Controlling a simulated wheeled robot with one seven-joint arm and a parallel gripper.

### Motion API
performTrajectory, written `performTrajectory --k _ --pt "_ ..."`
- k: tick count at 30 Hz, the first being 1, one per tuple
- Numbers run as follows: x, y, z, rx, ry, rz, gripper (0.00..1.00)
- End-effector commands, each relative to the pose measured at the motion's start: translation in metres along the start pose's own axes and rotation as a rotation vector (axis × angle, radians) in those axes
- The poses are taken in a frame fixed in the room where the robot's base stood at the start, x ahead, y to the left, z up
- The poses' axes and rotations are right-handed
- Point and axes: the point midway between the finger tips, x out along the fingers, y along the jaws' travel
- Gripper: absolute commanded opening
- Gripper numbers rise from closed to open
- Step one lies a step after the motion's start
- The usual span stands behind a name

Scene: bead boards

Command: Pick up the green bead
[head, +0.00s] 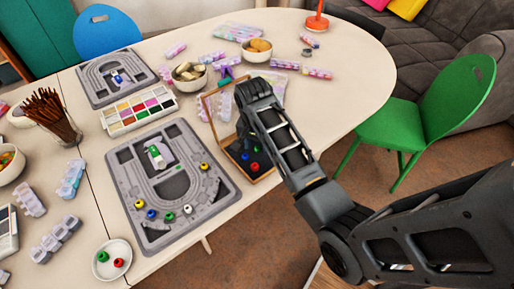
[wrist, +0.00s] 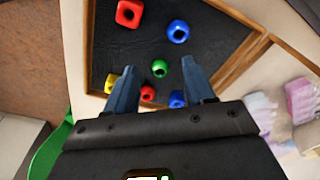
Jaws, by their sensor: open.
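The green bead (wrist: 159,68) lies on the dark floor of a wood-framed tray (wrist: 237,60) in the wrist view. My gripper (wrist: 159,77) is open above the tray. Its two blue-grey fingertips are to the left and right of the green bead, with nothing held between them. Another green bead (head: 169,216) sits on the near grey bead board (head: 212,205), and one more green bead (head: 103,256) is in a small white dish (head: 124,247).
Around the green bead in the tray lie a red bead (wrist: 129,13), a blue bead (wrist: 178,31) and a yellow bead (wrist: 111,82). Another red bead (wrist: 147,93) and blue bead (wrist: 177,99) are by the fingers. The tray's wooden rim is close on the right.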

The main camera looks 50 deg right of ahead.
Motion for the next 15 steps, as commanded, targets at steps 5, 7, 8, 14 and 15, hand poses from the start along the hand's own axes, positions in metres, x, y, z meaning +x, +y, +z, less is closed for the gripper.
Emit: performTrajectory --k 5,7,8,14,15 --pt "0.0069 0.0002 0.0000 0.001 0.000 -0.001 0.54" --pt "0.0068 0.0002 0.0000 0.000 0.001 -0.001 0.54" --pt "0.0068 0.0002 0.0000 0.001 0.001 -0.001 0.54" --pt "0.0066 0.0001 0.0000 0.000 0.001 -0.001 0.39" --pt "0.0066 0.0001 0.0000 0.000 0.001 -0.001 0.35"
